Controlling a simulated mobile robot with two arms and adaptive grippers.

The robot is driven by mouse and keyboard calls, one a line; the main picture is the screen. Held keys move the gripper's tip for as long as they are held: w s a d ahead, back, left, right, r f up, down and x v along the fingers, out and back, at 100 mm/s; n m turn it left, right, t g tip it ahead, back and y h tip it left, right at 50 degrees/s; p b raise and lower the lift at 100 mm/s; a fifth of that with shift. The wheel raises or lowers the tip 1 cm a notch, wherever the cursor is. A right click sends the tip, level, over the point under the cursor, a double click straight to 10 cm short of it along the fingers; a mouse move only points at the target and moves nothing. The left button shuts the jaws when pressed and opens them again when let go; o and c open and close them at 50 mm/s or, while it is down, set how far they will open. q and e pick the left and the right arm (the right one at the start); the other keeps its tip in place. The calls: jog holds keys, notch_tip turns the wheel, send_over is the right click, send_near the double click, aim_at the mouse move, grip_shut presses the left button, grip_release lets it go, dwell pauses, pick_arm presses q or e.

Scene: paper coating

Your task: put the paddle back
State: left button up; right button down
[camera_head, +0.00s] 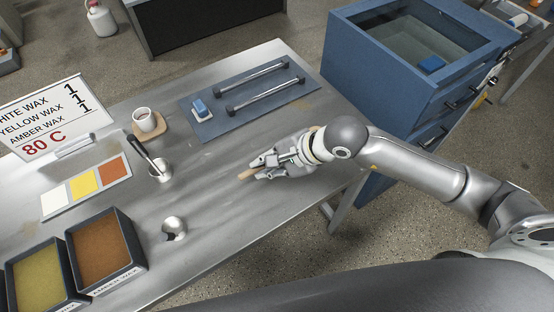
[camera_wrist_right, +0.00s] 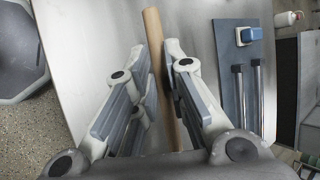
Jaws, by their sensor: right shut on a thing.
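The paddle, a plain wooden stick (camera_head: 246,174), is held by my right gripper (camera_head: 263,168) over the middle right of the steel table. In the right wrist view the stick (camera_wrist_right: 152,22) runs between the fingers of the right gripper (camera_wrist_right: 156,52) and sticks out past the fingertips. In the head view most of the stick is hidden by the gripper. Whether its tip touches the table I cannot tell. My left gripper is not in view.
A round metal object (camera_head: 174,228) stands toward the front. Amber (camera_head: 127,274) and yellow (camera_head: 72,297) wax trays are front left. A blue mat (camera_head: 215,122) bears two bars and a blue-white block. A white mug (camera_head: 144,119) and a sign (camera_head: 62,108) stand behind. A blue cabinet (camera_head: 385,95) is right.

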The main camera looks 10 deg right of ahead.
jog(key=w+d+f, duration=0.1)
jog(key=f, duration=0.1)
jog(key=w+d+f+p, duration=0.1)
jog(key=w+f, duration=0.1)
jog(key=w+d+f, duration=0.1)
jog(key=f, duration=0.1)
jog(key=shift+w+p, duration=0.3)
jog(key=shift+p, duration=0.05)
jog(key=shift+f+p, duration=0.35)
jog(key=shift+p, duration=0.05)
jog(key=shift+f+p, duration=0.5)
jog(key=shift+f, duration=0.8)
jog(key=shift+f+b, duration=0.65)
jog(key=shift+b, duration=0.15)
jog(key=c, duration=1.5)
grip_release()
